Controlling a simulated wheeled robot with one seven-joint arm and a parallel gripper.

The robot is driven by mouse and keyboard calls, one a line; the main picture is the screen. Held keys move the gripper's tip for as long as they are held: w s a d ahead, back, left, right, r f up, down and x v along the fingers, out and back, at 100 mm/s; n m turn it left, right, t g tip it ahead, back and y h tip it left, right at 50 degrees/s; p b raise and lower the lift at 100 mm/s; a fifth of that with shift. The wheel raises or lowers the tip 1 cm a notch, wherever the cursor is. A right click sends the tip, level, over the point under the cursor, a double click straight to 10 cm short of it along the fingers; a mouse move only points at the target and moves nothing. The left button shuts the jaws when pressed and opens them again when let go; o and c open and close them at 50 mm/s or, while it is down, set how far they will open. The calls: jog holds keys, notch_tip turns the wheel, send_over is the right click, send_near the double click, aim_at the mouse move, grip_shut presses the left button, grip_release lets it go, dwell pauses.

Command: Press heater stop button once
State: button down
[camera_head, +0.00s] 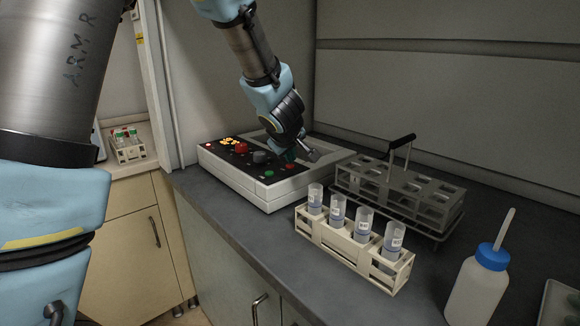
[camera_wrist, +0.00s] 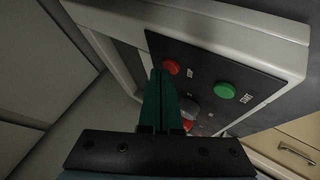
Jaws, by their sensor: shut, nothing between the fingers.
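The heater (camera_head: 235,178) is a white box with a dark control panel on the bench. A red button (camera_head: 289,166), seemingly the stop button, sits near the panel's right end, with a green button (camera_head: 268,174) to its left. My gripper (camera_head: 288,156) is over the right end of the panel, fingers shut and empty. In the wrist view its dark green fingertips (camera_wrist: 160,74) appear right beside the red button; I cannot tell whether they touch it.
A larger red button (camera_head: 241,148) and a dark knob (camera_head: 261,157) are on the same panel.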

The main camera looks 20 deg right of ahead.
aim_at(290, 169)
jog(key=shift+f, duration=0.25)
dwell(0.5)
jog(key=shift+r+p, duration=0.75)
jog(key=shift+r, duration=0.05)
jog(key=shift+r, duration=0.1)
notch_tip(290, 169, up, 5)
jog(key=p, duration=0.5)
dwell(0.5)
